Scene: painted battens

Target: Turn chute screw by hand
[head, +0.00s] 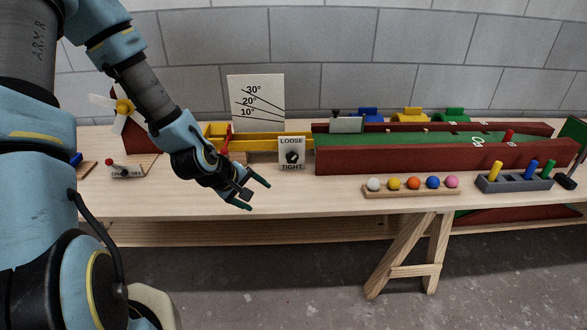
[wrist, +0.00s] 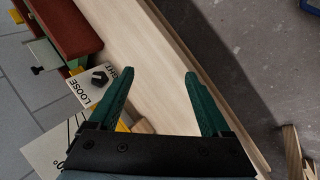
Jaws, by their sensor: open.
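The chute screw (head: 292,157) is a small black knob on a white card (head: 291,142) marked LOOSE above and TIGHT below. The card stands at the front of the yellow chute (head: 270,139). In the wrist view the knob (wrist: 98,79) lies left of my left finger, and the card is turned. My gripper (head: 259,196) is open and empty, over the table's front part, left of and nearer than the knob. Its green fingers (wrist: 172,76) are apart from the knob and touch nothing that I can see.
An angle board (head: 257,103) stands behind the chute. A red-walled green lane (head: 400,158) runs right. A rack of coloured balls (head: 411,190) and a grey peg block (head: 514,183) sit in front. A pinwheel (head: 123,107) and a small switch box (head: 126,171) are left. Bare table (wrist: 140,40) lies below my fingers.

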